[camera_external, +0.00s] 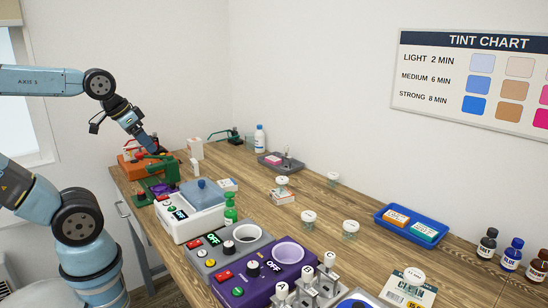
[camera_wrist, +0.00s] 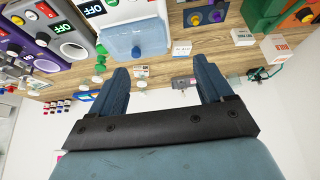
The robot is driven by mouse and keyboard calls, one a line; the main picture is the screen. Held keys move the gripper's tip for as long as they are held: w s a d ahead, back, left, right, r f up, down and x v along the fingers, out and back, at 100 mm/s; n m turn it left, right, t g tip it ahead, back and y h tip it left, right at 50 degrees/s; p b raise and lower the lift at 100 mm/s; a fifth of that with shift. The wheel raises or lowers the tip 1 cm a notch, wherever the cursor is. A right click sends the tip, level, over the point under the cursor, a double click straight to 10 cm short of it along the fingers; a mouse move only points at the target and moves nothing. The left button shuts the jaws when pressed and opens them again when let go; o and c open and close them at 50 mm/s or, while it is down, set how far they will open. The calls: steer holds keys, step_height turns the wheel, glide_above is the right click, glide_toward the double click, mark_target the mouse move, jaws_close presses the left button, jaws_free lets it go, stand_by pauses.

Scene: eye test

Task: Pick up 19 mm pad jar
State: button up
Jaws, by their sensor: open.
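Several small clear jars with white lids stand on the wooden bench in the external view: a front-middle jar (camera_external: 308,220), one right of it (camera_external: 351,231), one near the back wall (camera_external: 333,179), one on a small box (camera_external: 282,182), and one on a printed card (camera_external: 414,280). Their lid labels are too small to read, so I cannot tell which is the 19 mm pad jar. My gripper (camera_external: 154,147) is at the bench's far left end, above the green and orange devices, away from the jars. In the wrist view my gripper (camera_wrist: 163,73) is open, with nothing between its fingers.
A white machine with a blue lid (camera_external: 199,201), a grey unit (camera_external: 230,250) and a purple unit (camera_external: 268,273) line the front edge. A blue tray (camera_external: 379,215) and dark bottles (camera_external: 487,243) stand at right. Bare wood surrounds the middle jars.

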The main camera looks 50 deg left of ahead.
step_height(320, 180, up, 6)
steer(key=f, duration=0.1)
steer(key=w+d+n+h, duration=0.6)
steer(key=w+d+n, duration=0.55)
steer(key=w, duration=0.35)
steer(key=w+d+n+h, duration=0.6)
steer(key=w+d+n, duration=0.55)
steer(key=w, duration=0.45)
glide_toward(310, 222)
steer(key=shift+n+t, duration=0.3)
steer(key=a, duration=0.4)
steer(key=shift+s+a+f, duration=0.1)
steer(key=shift+s+a, duration=0.15)
steer(key=shift+a, duration=0.15)
steer(key=shift+d+f, duration=0.1)
steer(key=shift+f, duration=0.2)
steer(key=shift+w+d+f, duration=0.15)
steer(key=shift+w+d, duration=0.05)
steer(key=shift+d, duration=0.05)
steer(key=x, duration=1.3)
steer(key=c, duration=1)
